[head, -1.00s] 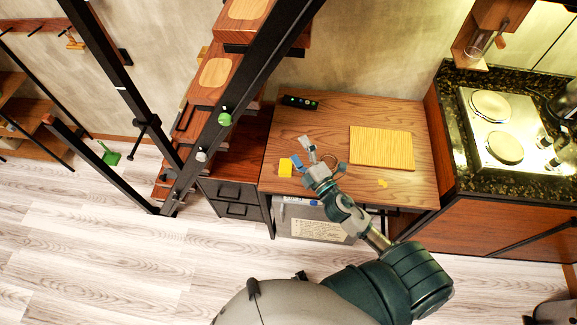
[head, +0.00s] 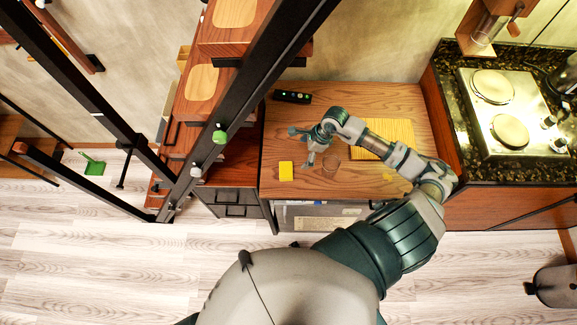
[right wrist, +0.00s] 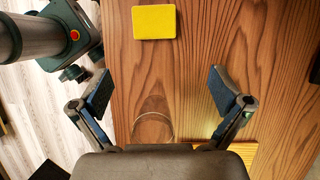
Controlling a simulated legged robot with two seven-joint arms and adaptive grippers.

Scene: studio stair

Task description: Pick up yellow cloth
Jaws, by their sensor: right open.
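The yellow cloth (head: 286,171) is a small flat yellow square near the front left of the wooden table. It also shows at the top of the right wrist view (right wrist: 154,22). My right gripper (head: 301,146) is over the table, behind and a little right of the cloth. In the right wrist view the gripper (right wrist: 160,88) has its two fingers wide apart with nothing held between them. The cloth lies beyond the fingertips, apart from them. My left gripper is not in view.
A clear glass (right wrist: 153,125) stands close to my right gripper, low between its fingers in the wrist view. A striped yellow board (head: 401,132) lies at the right of the table (head: 350,96). A dark device (head: 292,97) is at the back left. A black stair beam (head: 259,75) rises left of the table.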

